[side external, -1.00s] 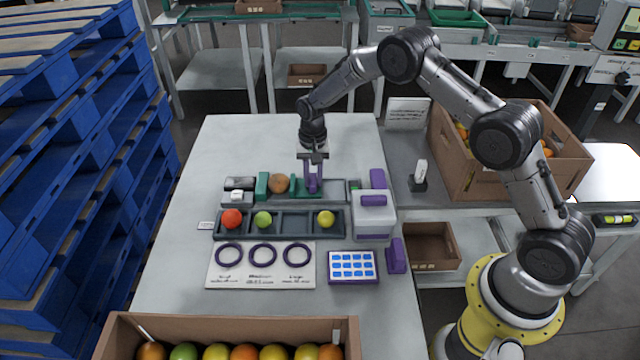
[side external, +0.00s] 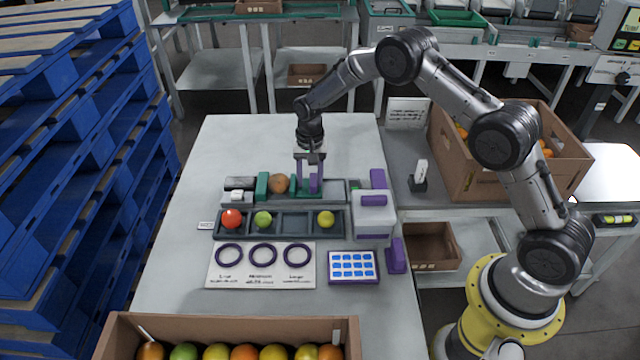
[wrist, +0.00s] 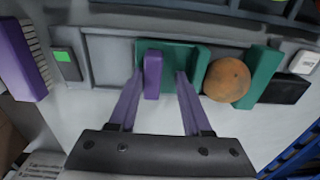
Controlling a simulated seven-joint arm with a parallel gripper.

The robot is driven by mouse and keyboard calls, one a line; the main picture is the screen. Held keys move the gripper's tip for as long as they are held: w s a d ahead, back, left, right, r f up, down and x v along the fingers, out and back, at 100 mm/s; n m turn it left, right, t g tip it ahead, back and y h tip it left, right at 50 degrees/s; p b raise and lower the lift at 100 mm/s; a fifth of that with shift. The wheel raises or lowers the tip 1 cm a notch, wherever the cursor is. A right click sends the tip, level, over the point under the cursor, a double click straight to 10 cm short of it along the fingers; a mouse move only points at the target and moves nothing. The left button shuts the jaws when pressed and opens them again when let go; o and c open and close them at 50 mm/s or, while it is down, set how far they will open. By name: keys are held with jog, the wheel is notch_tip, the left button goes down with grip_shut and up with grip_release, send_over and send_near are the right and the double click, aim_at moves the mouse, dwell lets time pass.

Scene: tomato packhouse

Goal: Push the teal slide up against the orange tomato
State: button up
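The orange tomato (side external: 279,183) sits on the measuring rail between a teal end block (side external: 262,184) and the teal slide (side external: 294,186). In the wrist view the tomato (wrist: 227,79) lies right beside the upright teal jaw of the slide (wrist: 200,67); they look touching or nearly so. The slide carries an upright purple tab (wrist: 152,75). My gripper (wrist: 160,76) is open over the slide, one finger on each side of the tab. The finger farther from the tomato is against or very close to the tab; the other stands between tab and jaw.
A dark tray (side external: 338,224) with red, green and yellow tomatoes lies in front of the rail. A white and purple box (side external: 374,215) stands right of it. A card with purple rings (side external: 225,277) and a blue-marked panel (side external: 353,281) lie nearer. The table behind the rail is clear.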

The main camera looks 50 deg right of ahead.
aim_at(311, 179)
jog(key=shift+s+d+f, duration=0.15)
jog(key=shift+s+f, duration=0.55)
jog(key=shift+f, duration=0.05)
jog(key=shift+w+a, duration=0.25)
jog(key=shift+w, duration=0.05)
jog(key=shift+r, duration=0.2)
jog(key=shift+w+r, duration=0.15)
jog(key=shift+r, duration=2.25)
notch_tip(311, 179, up, 7)
jog(key=shift+w, duration=0.1)
